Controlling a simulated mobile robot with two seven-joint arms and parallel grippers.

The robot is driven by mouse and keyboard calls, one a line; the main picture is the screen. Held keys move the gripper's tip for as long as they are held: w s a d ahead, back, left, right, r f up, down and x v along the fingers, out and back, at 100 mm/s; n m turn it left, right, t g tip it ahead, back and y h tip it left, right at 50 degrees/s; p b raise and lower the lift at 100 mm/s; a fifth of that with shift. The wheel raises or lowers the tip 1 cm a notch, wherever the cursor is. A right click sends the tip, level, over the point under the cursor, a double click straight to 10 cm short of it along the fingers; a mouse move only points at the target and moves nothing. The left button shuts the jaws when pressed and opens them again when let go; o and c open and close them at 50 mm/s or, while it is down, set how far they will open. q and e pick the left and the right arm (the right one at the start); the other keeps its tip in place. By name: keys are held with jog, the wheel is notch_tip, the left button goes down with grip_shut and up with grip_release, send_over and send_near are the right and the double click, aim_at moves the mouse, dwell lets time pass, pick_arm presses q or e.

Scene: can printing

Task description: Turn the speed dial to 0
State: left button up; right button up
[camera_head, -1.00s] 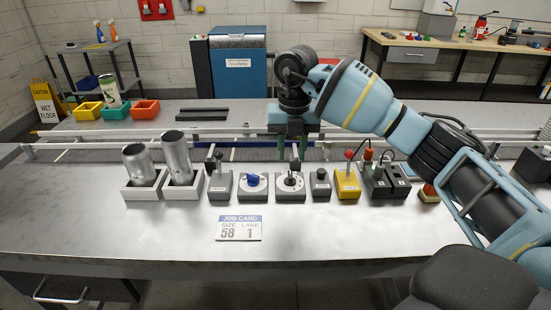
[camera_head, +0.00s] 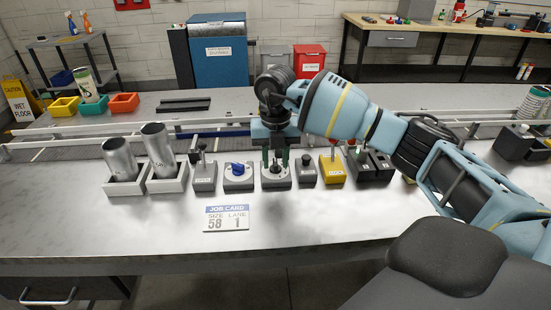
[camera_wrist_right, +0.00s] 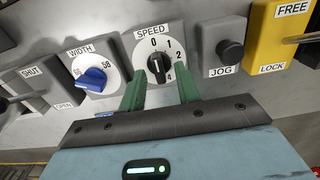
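The speed dial (camera_wrist_right: 158,66) is a black knob on a round white face with numbers, under a SPEED label, in the right wrist view. In the head view the dial's grey box (camera_head: 276,183) stands in the row of controls. My right gripper (camera_wrist_right: 160,76) is open, its green fingers on either side of the knob and apart from it as far as I can see. In the head view the right gripper (camera_head: 275,160) hangs over the dial from behind. My left gripper is not in view.
The blue width dial (camera_wrist_right: 92,79) and a grey shut/open lever box (camera_wrist_right: 28,85) are left of the speed dial. The black jog button (camera_wrist_right: 231,50) and a yellow free/lock lever box (camera_wrist_right: 275,40) are right. A job card (camera_head: 227,217) lies in front, on clear table.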

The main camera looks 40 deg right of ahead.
jog(key=shift+f, duration=0.15)
jog(key=shift+c, duration=0.4)
jog(key=c, duration=0.5)
grip_shut()
